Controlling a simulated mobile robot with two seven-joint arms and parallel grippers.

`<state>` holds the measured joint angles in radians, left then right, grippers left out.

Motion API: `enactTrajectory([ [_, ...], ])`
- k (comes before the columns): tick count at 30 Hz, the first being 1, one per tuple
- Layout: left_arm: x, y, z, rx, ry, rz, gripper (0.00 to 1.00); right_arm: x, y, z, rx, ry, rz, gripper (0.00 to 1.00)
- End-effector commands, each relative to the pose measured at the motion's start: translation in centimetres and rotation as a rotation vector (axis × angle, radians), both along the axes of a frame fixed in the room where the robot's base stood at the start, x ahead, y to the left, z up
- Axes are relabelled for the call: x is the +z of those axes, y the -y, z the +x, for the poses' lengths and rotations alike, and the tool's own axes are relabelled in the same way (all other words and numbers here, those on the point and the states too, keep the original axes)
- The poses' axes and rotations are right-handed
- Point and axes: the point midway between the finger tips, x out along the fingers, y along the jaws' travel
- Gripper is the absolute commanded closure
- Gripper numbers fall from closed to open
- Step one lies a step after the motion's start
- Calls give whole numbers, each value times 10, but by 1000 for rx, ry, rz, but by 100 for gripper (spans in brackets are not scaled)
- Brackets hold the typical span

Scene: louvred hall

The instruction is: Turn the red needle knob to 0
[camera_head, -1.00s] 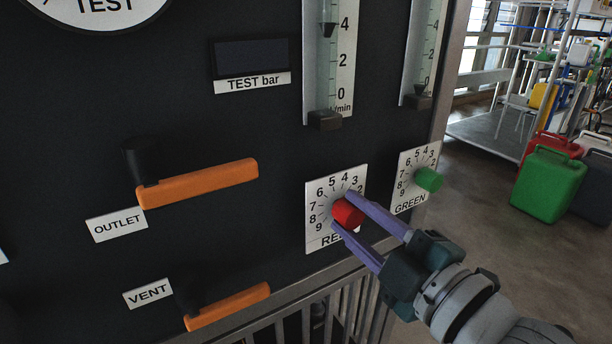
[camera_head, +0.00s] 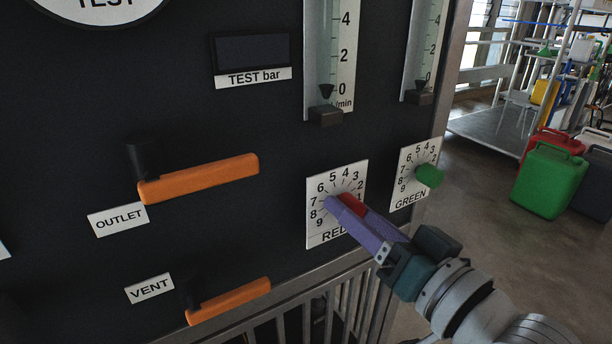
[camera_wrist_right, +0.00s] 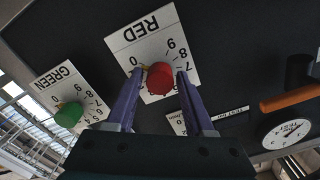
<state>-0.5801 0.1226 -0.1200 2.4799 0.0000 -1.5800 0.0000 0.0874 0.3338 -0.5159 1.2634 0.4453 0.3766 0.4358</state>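The red needle knob (camera_head: 352,205) sits on a white numbered plate (camera_head: 315,235) labelled RED, low on the dark panel. In the right wrist view the knob (camera_wrist_right: 160,79) lies between my right gripper's fingers (camera_wrist_right: 160,73), with a narrow gap seeming to show on each side. A small yellowish mark by the knob lies on the side towards the 0. In the head view my right gripper (camera_head: 346,203) is around the knob, its near purple finger covering part of it. The far finger is mostly hidden. My left gripper is not in view.
The green knob (camera_head: 429,176) on its own plate is close to the right. Orange OUTLET (camera_head: 200,180) and VENT (camera_head: 230,300) levers stick out at left. Flow tubes (camera_head: 328,60) hang above. Railings stand below; coloured canisters (camera_head: 548,180) stand on the floor at right.

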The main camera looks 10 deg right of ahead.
Motion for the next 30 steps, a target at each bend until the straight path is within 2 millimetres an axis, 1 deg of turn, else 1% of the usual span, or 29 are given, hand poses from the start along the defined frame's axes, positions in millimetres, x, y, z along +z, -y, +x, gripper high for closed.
enactTrajectory([
  [1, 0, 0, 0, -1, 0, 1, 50, 0, 0, 0, 0, 0, -1, 40],
  [5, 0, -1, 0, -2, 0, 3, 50, 0, 0, 0, 0, 0, -1, 26],
  [11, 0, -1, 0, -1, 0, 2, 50, 0, 0, 0, 0, 0, -2, 26],
  [14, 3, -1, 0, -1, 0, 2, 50, 1, 1, -3, 0, -1, -3, 26],
  [24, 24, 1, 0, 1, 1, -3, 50, 2, 16, -44, 0, -4, -3, 26],
  [30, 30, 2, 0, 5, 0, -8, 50, 1, 23, -63, 1, -2, -3, 26],
])
